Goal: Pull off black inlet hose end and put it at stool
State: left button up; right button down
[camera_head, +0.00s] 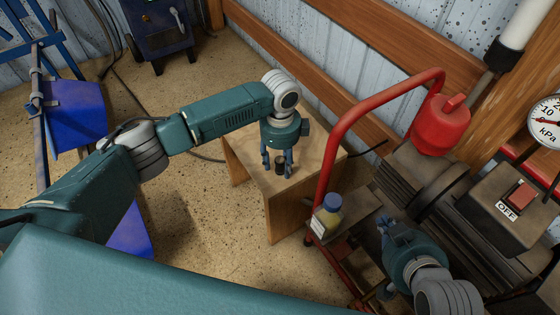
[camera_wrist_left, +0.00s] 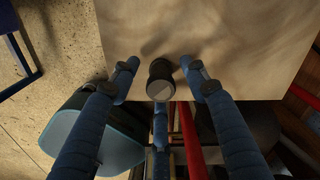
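The wooden stool (camera_head: 308,160) stands near the middle of the head view. A small black cylindrical piece, which looks like the hose end (camera_head: 280,163), is upright at the stool top. It also shows in the left wrist view (camera_wrist_left: 160,80), near the stool's edge (camera_wrist_left: 215,85). My left gripper (camera_head: 277,168) points down over the stool. Its blue fingers are around the black piece, with gaps at both sides in the left wrist view (camera_wrist_left: 160,68). My right gripper (camera_head: 386,232) is at lower right beside the machine; its finger opening is unclear.
A red-framed machine with a red tank (camera_head: 440,125) stands right of the stool. A yellow bottle with a blue cap (camera_head: 327,217) is on its ledge. A blue cart (camera_head: 75,115) is at left. Open floor (camera_head: 190,205) lies left of the stool.

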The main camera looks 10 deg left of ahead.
pick_arm(q)
jog(key=shift+r, duration=0.2)
pick_arm(e)
jog(key=shift+s+d+f+g+h+p, duration=0.35)
jog(key=shift+s+d+f+g+p, duration=0.9)
jog(key=shift+s, duration=1.8)
jog(key=shift+s+d+f+g+h+p, duration=0.35)
jog(key=shift+s+d+f+g+p, duration=0.35)
jog(key=shift+s+g, duration=1.7)
pick_arm(q)
notch_tip(320, 180, up, 18)
jog(key=p, duration=0.3)
jog(key=shift+f+p, duration=0.25)
jog(key=shift+p, duration=0.05)
pick_arm(e)
notch_tip(320, 180, down, 11)
jog(key=shift+a+f+t, duration=0.15)
jog(key=shift+a+t, duration=0.15)
jog(key=shift+t, duration=0.05)
